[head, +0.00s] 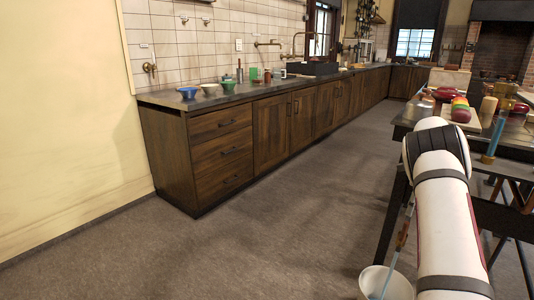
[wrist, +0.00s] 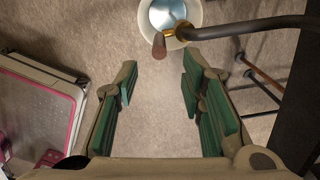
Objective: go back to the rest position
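My gripper (wrist: 160,85) is open in the wrist view, with its green-padded fingers spread wide and only bare floor showing between them. In the head view my white arm fills the lower right and my gripper is not seen. A white bucket (head: 372,282) stands on the floor left of my arm, partly hidden by it. A thin stick with a brownish grip (head: 402,238) slants up from the bucket. The bucket (wrist: 199,13) also shows at the top of the wrist view, beyond the fingertips.
A dark table (head: 400,133) with several items stands right, beside my arm. A long wooden counter (head: 225,148) runs along the wall at left. Open floor (head: 270,240) lies between.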

